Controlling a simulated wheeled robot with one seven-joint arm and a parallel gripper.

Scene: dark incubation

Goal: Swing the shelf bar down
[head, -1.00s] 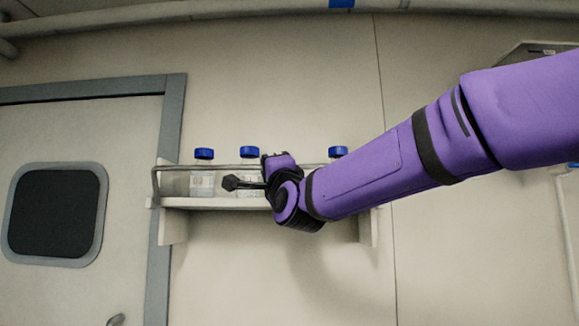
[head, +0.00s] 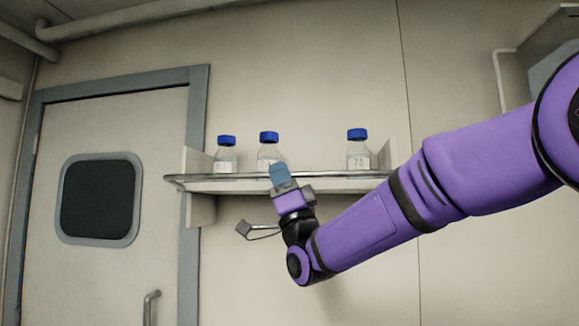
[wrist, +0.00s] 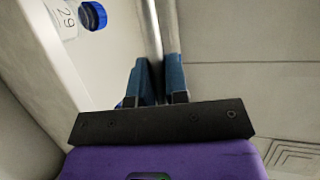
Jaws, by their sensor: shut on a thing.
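The shelf bar (head: 220,180) is a thin metal rail running along the front of the wall shelf (head: 232,187). It sits low, about level with the shelf board's front edge, below the bottle caps. My gripper (head: 279,174) is at the bar left of its middle, reaching up from below, with its blue fingers closed on it. In the wrist view, the bar (wrist: 152,32) runs between the two blue fingers of my gripper (wrist: 159,82). The fingers hide the gripped piece of the bar.
Three blue-capped bottles stand on the shelf: a left one (head: 226,155), a middle one (head: 269,150) partly behind my gripper, and a right one (head: 358,150). A grey-framed door (head: 135,120) is at left. The wall below the shelf is clear.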

